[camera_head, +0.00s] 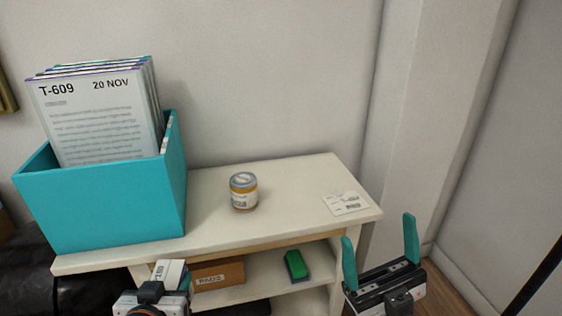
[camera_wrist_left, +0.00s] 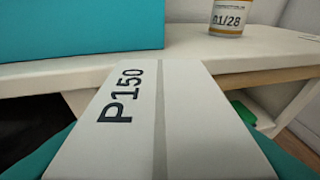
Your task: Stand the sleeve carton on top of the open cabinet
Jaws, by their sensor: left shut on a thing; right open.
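The sleeve carton (camera_wrist_left: 190,125) is white and grey, marked "P150", and fills the lower middle of the left wrist view. In the head view the carton (camera_head: 168,273) shows just in front of the cabinet's upper front edge. My left gripper (camera_head: 172,284) is shut on it, with teal fingers at its sides. The open cabinet (camera_head: 215,223) is cream, with a flat top and open shelves below. The carton appears lower than the cabinet top in the head view. My right gripper (camera_head: 380,250) is open and empty, right of the cabinet's front corner.
A teal bin (camera_head: 105,205) with several sheets marked "T-609" covers the top's left end. A small jar (camera_head: 243,191) stands mid-top, and a white card (camera_head: 346,203) lies at the right. A brown box (camera_head: 219,273) and a green block (camera_head: 296,265) sit on the shelf. Clear top surrounds the jar.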

